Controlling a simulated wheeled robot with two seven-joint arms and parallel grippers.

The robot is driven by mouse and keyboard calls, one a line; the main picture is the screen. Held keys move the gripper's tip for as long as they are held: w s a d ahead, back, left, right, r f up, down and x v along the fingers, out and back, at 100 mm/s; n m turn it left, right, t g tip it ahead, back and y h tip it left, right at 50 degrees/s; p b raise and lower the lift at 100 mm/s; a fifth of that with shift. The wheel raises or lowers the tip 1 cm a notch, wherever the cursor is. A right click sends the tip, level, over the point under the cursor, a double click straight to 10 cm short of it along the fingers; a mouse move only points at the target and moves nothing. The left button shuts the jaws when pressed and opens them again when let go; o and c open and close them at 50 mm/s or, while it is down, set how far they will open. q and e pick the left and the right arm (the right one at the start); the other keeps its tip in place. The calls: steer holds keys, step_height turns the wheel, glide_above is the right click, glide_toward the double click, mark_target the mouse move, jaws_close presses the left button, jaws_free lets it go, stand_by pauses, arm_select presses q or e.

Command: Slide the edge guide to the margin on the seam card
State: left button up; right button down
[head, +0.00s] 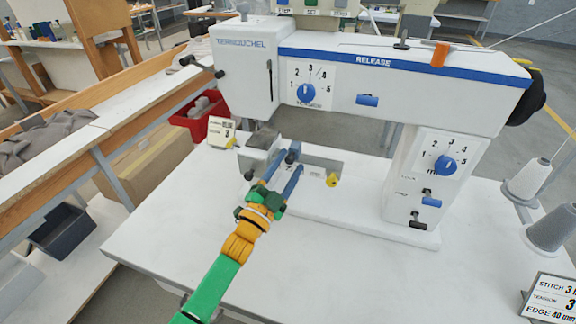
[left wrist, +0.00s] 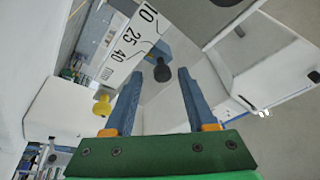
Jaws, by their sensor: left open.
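The seam card (head: 552,299) stands at the lower right of the head view; its bottom line reads EDGE 40 mm. The edge guide carries a dark round knob (left wrist: 162,71) with a blue part behind it, beside a white scale (left wrist: 128,42) marked 25 and 40 mm. My left gripper (head: 285,172) is open at the guide, below the press head. In the left wrist view its fingers (left wrist: 155,88) stand either side of the knob's line, with the knob just beyond the tips; I cannot tell whether they touch. My right gripper is not in view.
A yellow knob (head: 332,180) sits right of my left gripper. The white press (head: 395,80) overhangs the work area, with a tension dial (head: 306,93) and a second dial (head: 445,164). Thread cones (head: 551,228) stand at right. The white table's front is clear.

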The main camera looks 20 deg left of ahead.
arm_select(q)
steer(key=v, duration=0.7)
steer(key=shift+b, duration=0.3)
steer(key=shift+r, duration=0.1)
